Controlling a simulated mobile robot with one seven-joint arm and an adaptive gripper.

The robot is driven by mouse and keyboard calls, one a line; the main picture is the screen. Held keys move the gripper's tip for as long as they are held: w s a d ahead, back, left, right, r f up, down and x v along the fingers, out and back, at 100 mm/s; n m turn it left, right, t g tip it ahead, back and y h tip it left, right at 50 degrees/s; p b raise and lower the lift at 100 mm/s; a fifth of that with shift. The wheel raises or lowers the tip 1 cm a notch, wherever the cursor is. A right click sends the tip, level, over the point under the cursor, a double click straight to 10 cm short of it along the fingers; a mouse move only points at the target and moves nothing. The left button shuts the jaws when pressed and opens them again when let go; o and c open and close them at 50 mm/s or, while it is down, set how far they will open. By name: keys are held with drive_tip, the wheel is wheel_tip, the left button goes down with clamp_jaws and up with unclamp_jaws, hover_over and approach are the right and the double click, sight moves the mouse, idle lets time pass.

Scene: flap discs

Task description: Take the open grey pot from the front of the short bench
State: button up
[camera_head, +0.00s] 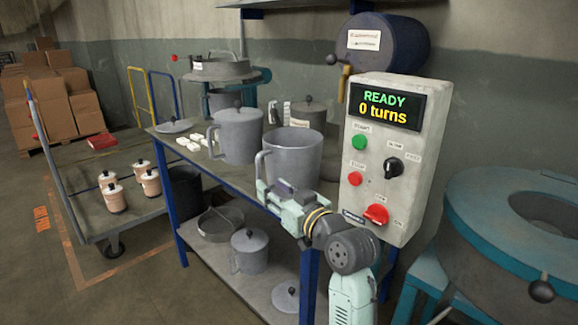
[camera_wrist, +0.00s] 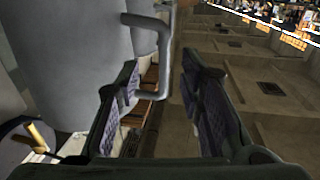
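The open grey pot (camera_head: 297,156) stands upright at the front of the short bench (camera_head: 222,178), with no lid and its handle on the left. In the wrist view its grey wall (camera_wrist: 90,50) fills the left, and its handle (camera_wrist: 160,45) shows at the fingertips. My gripper (camera_head: 277,190) is low at the pot's handle side, in front of it. In the wrist view my gripper (camera_wrist: 160,72) has its two padded fingers apart, with the lower part of the handle appearing between them. I cannot tell whether either finger touches it.
A lidded grey pot (camera_head: 237,135) stands behind and left. A control box (camera_head: 383,160) reading "READY 0 turns" is close on the right. White blocks (camera_head: 188,142) lie on the bench. A cart (camera_head: 125,215) holds several bottles; more pots sit on the lower shelf.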

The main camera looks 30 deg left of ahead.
drive_tip(key=x, duration=0.2)
drive_tip(key=p+x, duration=0.1)
drive_tip(key=x, duration=0.3)
drive_tip(key=shift+s+a+f+p, duration=0.1)
drive_tip(key=shift+a+f+p, duration=0.15)
drive_tip(key=shift+a+p, duration=0.15)
clamp_jaws()
idle(0.4)
